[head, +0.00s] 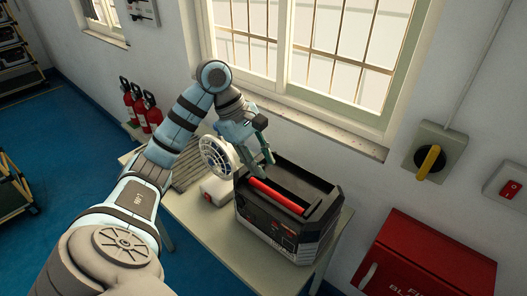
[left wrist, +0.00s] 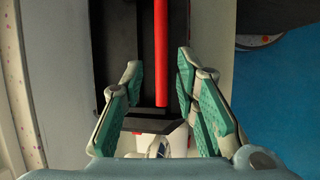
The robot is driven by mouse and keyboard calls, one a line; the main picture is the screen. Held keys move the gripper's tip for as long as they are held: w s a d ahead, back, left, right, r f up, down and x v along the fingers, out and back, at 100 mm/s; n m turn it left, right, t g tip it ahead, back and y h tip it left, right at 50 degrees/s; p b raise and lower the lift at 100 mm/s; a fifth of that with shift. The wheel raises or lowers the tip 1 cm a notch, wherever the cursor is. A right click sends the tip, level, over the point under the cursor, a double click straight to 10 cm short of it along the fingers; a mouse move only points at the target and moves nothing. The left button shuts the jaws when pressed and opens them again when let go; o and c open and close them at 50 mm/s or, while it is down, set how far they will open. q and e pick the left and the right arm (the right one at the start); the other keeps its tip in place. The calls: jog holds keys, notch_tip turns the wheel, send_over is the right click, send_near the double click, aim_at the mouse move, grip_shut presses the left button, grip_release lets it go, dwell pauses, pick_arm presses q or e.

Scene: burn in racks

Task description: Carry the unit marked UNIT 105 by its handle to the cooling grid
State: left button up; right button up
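A black unit (head: 290,222) with a red handle bar (head: 277,196) along its top stands on the table by the window. Its marking is too small to read. In the left wrist view the red handle (left wrist: 161,60) runs lengthwise over the dark recessed top. My left gripper (head: 263,148) is above the handle's far end in the head view. In the left wrist view its fingers (left wrist: 158,66) are spread, one on each side of the handle, with gaps showing. A grey slatted grid (head: 187,172) lies on the table left of the unit, partly hidden by my arm. My right gripper is not in view.
A white round fan (head: 217,154) and a small white box (head: 215,190) stand between grid and unit on the pale table (head: 203,222). The window sill (head: 325,128) is close behind. A red cabinet (head: 430,262) is at the right, red extinguishers (head: 141,104) at the back left.

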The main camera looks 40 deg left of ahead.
pick_arm(q)
jog(key=b, duration=0.2)
send_near(280, 198)
jog(key=x, duration=0.2)
jog(key=shift+s+f, duration=0.15)
jog(key=shift+f, duration=0.35)
jog(key=x, duration=0.3)
jog(key=b+x, duration=0.1)
jog(key=x, duration=0.1)
jog(key=shift+w+r, duration=0.1)
jog(key=shift+w, duration=0.3)
jog(key=shift+d+f, duration=0.35)
jog(key=shift+f, duration=0.05)
